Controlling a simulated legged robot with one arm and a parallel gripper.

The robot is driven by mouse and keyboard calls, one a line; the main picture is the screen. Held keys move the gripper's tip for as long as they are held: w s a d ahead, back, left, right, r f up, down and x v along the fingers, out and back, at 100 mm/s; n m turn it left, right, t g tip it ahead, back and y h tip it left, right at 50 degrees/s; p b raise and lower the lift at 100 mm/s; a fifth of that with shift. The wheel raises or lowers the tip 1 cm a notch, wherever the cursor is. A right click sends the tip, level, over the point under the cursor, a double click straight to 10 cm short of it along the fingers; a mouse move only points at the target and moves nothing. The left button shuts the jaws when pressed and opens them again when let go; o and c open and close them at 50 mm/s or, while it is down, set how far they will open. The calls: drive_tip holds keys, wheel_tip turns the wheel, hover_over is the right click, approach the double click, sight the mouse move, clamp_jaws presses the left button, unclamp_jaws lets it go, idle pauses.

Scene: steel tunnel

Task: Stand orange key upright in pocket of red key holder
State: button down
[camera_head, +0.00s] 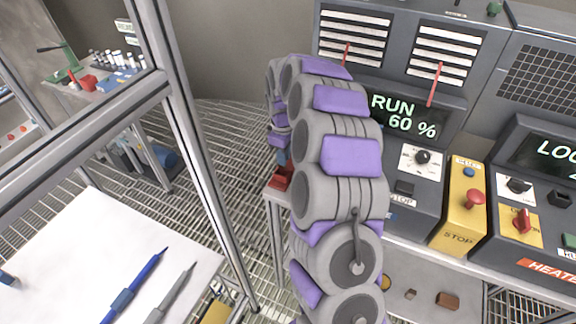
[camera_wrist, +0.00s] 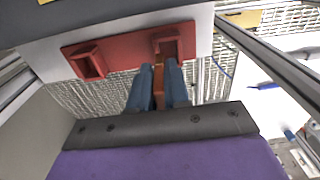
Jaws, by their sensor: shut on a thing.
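The red key holder (camera_wrist: 112,47) has two square pockets and lies on a white surface in the wrist view. My gripper (camera_wrist: 158,84), with blue fingers, is shut on the orange key (camera_wrist: 159,75). The key's far end shows just at the near edge of the right-hand pocket. I cannot tell whether it is inside or only in front of it. The left-hand pocket looks empty. In the head view the holder (camera_head: 280,178) shows small at the end of a table, with my gripper (camera_head: 281,157) right above it. There my arm hides part of it, and the key is not visible.
A control console with a RUN 60 % display (camera_head: 404,116) and a yellow STOP box (camera_head: 460,208) stands right of my arm. A metal frame post (camera_head: 185,120) rises at the left. A white table (camera_head: 75,250) holds a blue pen (camera_head: 134,285) and a grey pen (camera_head: 171,293).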

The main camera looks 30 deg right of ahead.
drive_tip(key=shift+s+a, duration=0.15)
drive_tip(key=shift+a, duration=0.3)
drive_tip(key=shift+s+a+f+b, duration=0.2)
drive_tip(key=shift+a+f+b, duration=0.1)
drive_tip(key=shift+a+f, duration=0.2)
drive_tip(key=shift+s+a+f+b, duration=0.15)
drive_tip(key=shift+a+f+b, duration=0.2)
drive_tip(key=shift+f, duration=0.25)
drive_tip(key=shift+s+d+f, duration=0.1)
drive_tip(key=shift+d+f, duration=0.55)
drive_tip(key=shift+d, duration=0.35)
drive_tip(key=shift+d+f, duration=0.1)
drive_tip(key=shift+d, duration=0.15)
drive_tip(key=c, duration=1.3)
unclamp_jaws()
drive_tip(key=shift+w, duration=0.2)
drive_tip(key=shift+o, duration=1)
drive_tip(key=shift+a, duration=0.4)
drive_tip(key=shift+a+r, duration=0.2)
drive_tip(key=shift+r, duration=0.05)
